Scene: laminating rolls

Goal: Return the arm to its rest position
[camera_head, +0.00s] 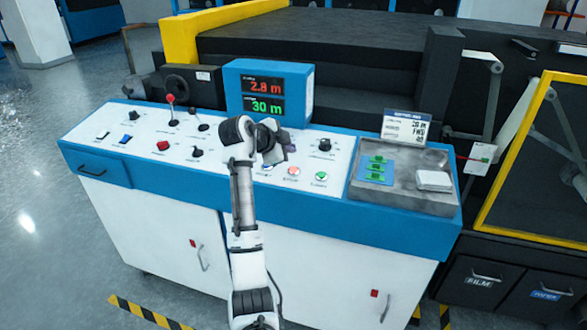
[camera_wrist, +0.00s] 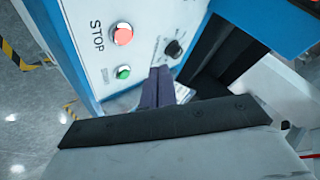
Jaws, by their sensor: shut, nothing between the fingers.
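My arm reaches up from the bottom middle of the head view, over the front of a white and blue control console (camera_head: 150,185). My gripper (camera_head: 289,150) is above the console top, close to the row of knobs and buttons. In the wrist view its dark fingers (camera_wrist: 158,84) lie together, shut with nothing between them. A red button (camera_wrist: 122,35) marked STOP and a green button (camera_wrist: 123,72) are to their left there. A black knob (camera_wrist: 173,48) is just beyond the fingertips. Part of the panel behind the wrist is hidden.
A display box (camera_head: 268,92) reading 2.8 m and 30 m stands behind the gripper. A grey tray (camera_head: 445,205) with green pieces and a white block is at the console's right. A yellow-framed guard (camera_head: 513,150) stands farther right. Open floor (camera_head: 50,200) is at left.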

